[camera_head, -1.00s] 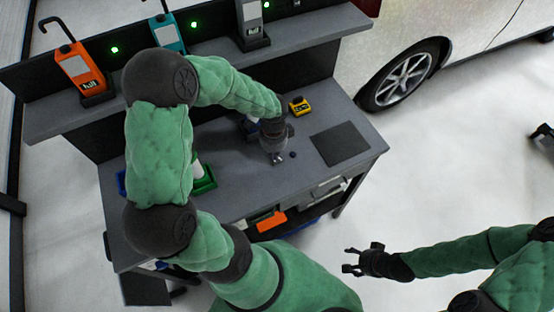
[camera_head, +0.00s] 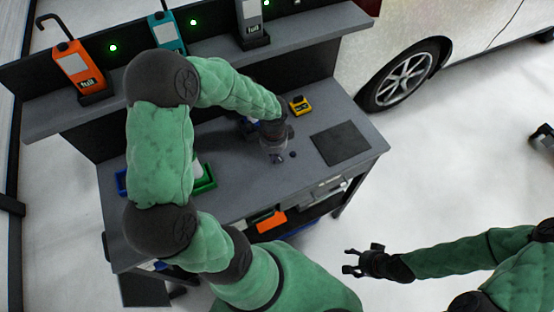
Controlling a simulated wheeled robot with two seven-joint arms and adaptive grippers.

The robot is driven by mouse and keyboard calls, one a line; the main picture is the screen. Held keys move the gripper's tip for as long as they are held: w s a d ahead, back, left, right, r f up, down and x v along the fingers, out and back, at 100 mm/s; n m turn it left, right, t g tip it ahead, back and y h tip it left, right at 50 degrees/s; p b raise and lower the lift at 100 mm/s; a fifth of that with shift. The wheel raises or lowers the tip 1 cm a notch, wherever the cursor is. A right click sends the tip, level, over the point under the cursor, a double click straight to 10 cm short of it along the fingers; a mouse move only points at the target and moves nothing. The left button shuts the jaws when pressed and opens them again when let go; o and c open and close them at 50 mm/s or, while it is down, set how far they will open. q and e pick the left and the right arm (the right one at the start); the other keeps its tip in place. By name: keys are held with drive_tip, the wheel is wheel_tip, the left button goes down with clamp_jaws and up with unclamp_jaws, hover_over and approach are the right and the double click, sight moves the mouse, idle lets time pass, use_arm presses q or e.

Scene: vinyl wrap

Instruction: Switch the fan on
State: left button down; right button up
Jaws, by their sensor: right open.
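My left gripper (camera_head: 276,157) points down just above the workbench, near its middle. Its fingers are small and dark here, and I cannot tell whether they are open or shut. A small dark round knob-like thing (camera_head: 293,154) lies right beside its fingertips. A dark blue thing (camera_head: 247,127) is partly hidden behind my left wrist. I cannot make out a fan for certain; my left arm covers much of the bench. My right gripper (camera_head: 350,261) is open and empty over the floor, right of the bench.
The grey workbench (camera_head: 240,195) holds a yellow tool (camera_head: 300,105), a dark mat (camera_head: 340,144) and a green bin (camera_head: 205,180). A car (camera_head: 430,45) stands at the back right.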

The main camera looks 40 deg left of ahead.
use_arm(q)
drive_tip(key=shift+f+b, duration=0.45)
drive_tip(key=shift+f, duration=0.15)
idle(0.4)
drive_tip(key=shift+r, duration=0.15)
drive_tip(key=shift+r+p, duration=3.1)
drive_tip(key=shift+r, duration=0.3)
drive_tip(key=shift+f, duration=0.1)
